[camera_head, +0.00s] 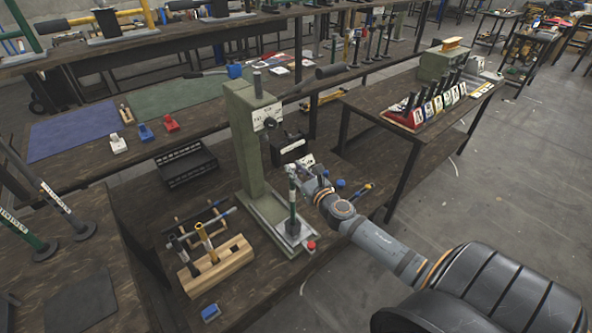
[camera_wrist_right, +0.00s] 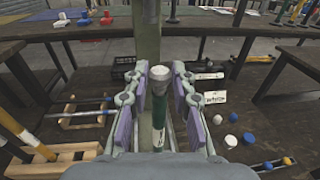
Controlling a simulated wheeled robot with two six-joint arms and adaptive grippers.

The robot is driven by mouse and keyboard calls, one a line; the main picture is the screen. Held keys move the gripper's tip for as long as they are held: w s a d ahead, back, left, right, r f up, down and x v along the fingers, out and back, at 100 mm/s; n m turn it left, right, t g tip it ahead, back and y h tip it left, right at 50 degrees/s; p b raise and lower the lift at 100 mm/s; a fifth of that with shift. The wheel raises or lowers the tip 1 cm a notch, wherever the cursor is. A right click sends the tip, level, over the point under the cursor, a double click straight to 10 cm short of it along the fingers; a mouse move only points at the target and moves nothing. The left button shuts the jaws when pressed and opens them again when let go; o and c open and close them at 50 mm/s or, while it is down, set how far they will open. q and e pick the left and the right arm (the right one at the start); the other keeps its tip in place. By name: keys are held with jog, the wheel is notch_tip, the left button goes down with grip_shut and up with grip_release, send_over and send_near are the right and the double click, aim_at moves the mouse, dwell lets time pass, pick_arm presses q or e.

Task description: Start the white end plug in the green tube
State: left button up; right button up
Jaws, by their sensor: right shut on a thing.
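The green tube (camera_head: 293,215) stands upright on the base of the green press; it also shows in the right wrist view (camera_wrist_right: 160,112). The white end plug (camera_wrist_right: 161,73) is at the tube's top end, between my right fingertips. My right gripper (camera_wrist_right: 161,80) is shut on the plug, one finger on each side; in the head view the gripper (camera_head: 297,178) is beside the tube's upper end. I cannot tell how deep the plug sits in the tube. My left gripper is in neither view.
The press column (camera_head: 247,150) rises just behind the tube. A wooden rack (camera_head: 220,268) with tubes stands to the left. A red button (camera_head: 311,245) is on the press base's front corner. A black crate (camera_head: 186,165) stands behind left.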

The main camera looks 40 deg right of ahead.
jog(key=shift+f+b, duration=0.3)
jog(key=shift+f, duration=0.1)
jog(key=o, duration=0.8)
jog(key=shift+s, duration=0.1)
jog(key=s, duration=1.2)
jog(key=shift+a+r, duration=0.35)
jog(key=shift+w+f, duration=0.1)
